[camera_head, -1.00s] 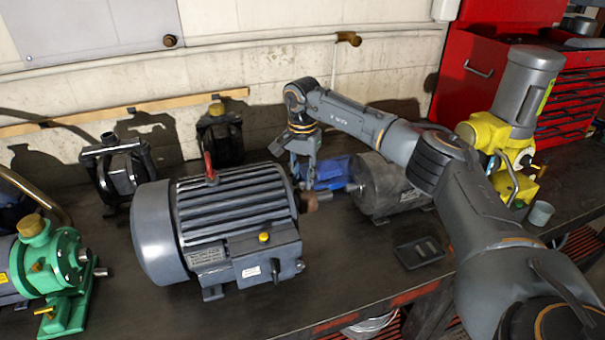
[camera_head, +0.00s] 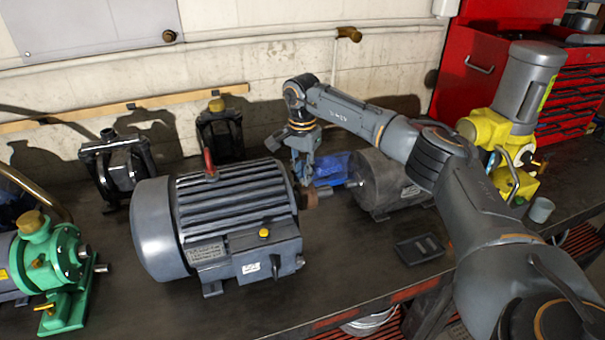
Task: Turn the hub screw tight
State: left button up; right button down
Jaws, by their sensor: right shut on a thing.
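A large grey finned motor (camera_head: 235,205) stands on the dark bench, with a red lifting eye on top and a yellow cap on its terminal box. A rusty brown hub (camera_head: 312,197) with a short shaft sticks out of its right end. My right gripper (camera_head: 303,178) points down at the motor's right end, just above and beside the hub. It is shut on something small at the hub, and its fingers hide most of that. The hub screw itself cannot be made out. My left gripper is not in view.
A smaller grey motor (camera_head: 378,187) and a blue object (camera_head: 331,169) stand right of the hub, close to my gripper. A black tray (camera_head: 419,249) lies in front. A green pump (camera_head: 50,265) is at left, a yellow-grey machine (camera_head: 520,110) at right.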

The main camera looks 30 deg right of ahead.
jog(key=m, duration=0.9)
jog(key=shift+w+r+m+b, duration=0.1)
jog(key=shift+m+b, duration=0.25)
jog(key=shift+m, duration=0.05)
jog(key=m, duration=0.4)
jog(key=shift+m, duration=0.3)
jog(key=m, duration=0.4)
jog(key=shift+r+m, duration=0.1)
jog(key=shift+m, duration=0.2)
jog(key=m, duration=0.4)
jog(key=shift+w, duration=0.1)
jog(key=m, duration=0.5)
jog(key=shift+d, duration=0.1)
jog(key=m, duration=0.4)
jog(key=shift+m+p, duration=0.3)
jog(key=m, duration=0.4)
jog(key=shift+m, duration=0.4)
